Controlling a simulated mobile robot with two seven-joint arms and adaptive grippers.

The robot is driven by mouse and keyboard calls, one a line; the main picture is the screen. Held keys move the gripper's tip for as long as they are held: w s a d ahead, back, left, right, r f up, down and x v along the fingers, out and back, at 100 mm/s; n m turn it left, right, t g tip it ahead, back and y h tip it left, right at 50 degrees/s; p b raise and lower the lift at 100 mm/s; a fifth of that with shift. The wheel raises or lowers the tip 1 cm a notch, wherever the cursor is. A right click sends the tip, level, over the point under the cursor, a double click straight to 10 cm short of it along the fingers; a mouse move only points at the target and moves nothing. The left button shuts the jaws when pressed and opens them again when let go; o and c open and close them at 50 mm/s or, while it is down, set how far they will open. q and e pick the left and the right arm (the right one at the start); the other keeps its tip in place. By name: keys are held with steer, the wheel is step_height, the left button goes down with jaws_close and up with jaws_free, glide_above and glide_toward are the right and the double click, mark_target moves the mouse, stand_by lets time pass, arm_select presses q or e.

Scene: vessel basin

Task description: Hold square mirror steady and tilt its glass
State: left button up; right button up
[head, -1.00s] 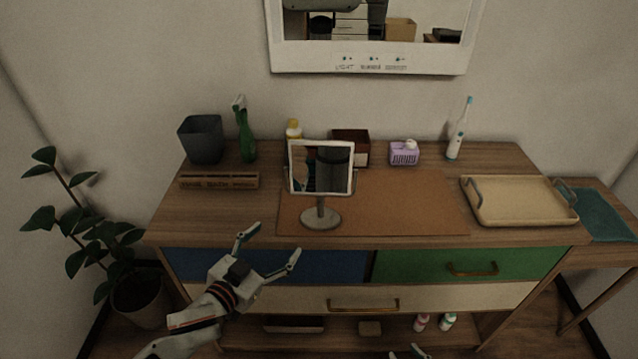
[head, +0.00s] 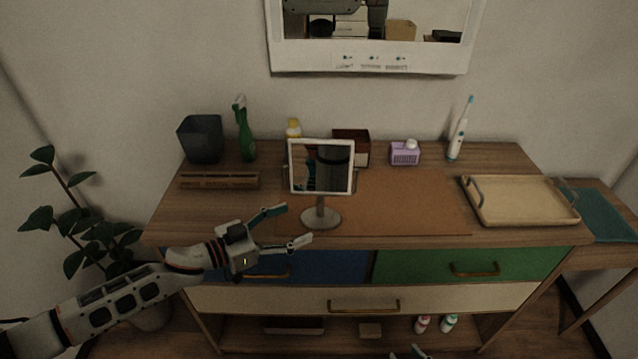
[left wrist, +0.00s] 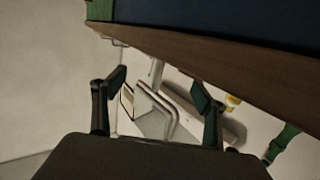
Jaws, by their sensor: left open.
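The square mirror (head: 321,167) stands upright on the cabinet top, with a pale frame, a short post and a round grey base (head: 320,218). Its dark glass faces me. My left gripper (head: 293,226) is open, just left of and in front of the base, with its fingertips pointing right toward the post. I cannot tell whether a fingertip touches the base. In the left wrist view the mirror (left wrist: 160,112) shows between the two open fingers, beyond them. Only the fingertips of my right gripper (head: 410,352) show at the bottom edge.
The mirror stands at the left of a brown mat (head: 410,205). A beige tray (head: 520,203) lies at the right. A wooden holder (head: 219,181), a dark bin (head: 201,139) and a green spray bottle (head: 244,135) stand at the left. The mat's right part is clear.

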mark_target(318, 213)
arm_select(q)
steer(key=shift+b+x, duration=0.4)
steer(key=shift+x, duration=3.35)
